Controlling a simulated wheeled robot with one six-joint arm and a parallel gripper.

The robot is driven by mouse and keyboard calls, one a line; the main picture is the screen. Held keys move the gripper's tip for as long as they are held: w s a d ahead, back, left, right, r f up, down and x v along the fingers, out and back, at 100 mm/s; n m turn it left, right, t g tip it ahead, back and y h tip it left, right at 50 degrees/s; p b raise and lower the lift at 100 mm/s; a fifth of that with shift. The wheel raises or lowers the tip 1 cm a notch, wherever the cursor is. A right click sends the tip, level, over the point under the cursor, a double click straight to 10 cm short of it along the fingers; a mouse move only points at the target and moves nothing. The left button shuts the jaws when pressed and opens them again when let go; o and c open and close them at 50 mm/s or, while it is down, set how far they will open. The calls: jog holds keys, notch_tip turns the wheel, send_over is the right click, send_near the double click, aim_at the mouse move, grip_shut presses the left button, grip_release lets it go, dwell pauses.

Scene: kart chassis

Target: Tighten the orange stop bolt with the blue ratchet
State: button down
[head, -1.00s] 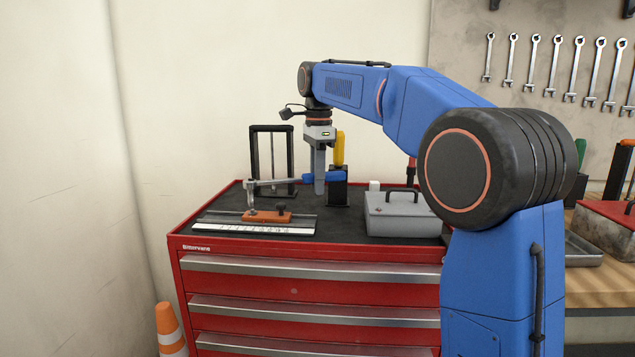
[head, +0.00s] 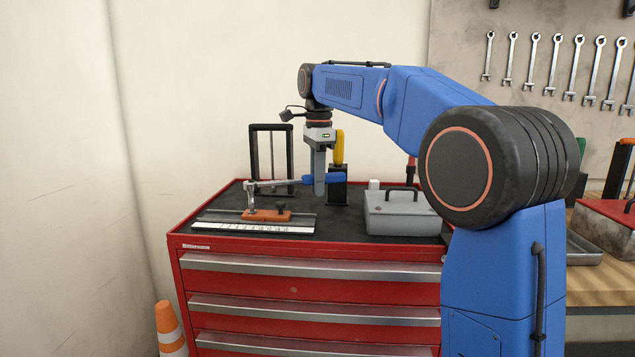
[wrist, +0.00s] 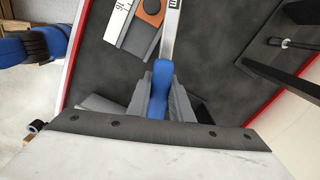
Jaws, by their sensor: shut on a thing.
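My gripper (head: 319,184) is shut on the blue handle of the ratchet (head: 324,180). The handle also shows between the jaws in the wrist view (wrist: 160,80). The ratchet's silver shaft (head: 285,184) runs left from the jaws, about level. Its head and socket (head: 250,195) stand over the left part of the orange stop block (head: 265,216), which sits on a grey rail. The bolt itself is hidden under the socket, so I cannot tell how it is seated. A dark knob (head: 281,208) stands on the block's right part.
A white ruler strip (head: 250,227) lies along the rail's front. A black frame (head: 255,155) stands behind, and a yellow-handled tool (head: 339,148) in a black holder stands beside my gripper. A grey box (head: 400,215) sits right on the red cabinet (head: 300,265).

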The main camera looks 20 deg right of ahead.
jog(key=shift+f, duration=0.55)
jog(key=shift+s, duration=0.15)
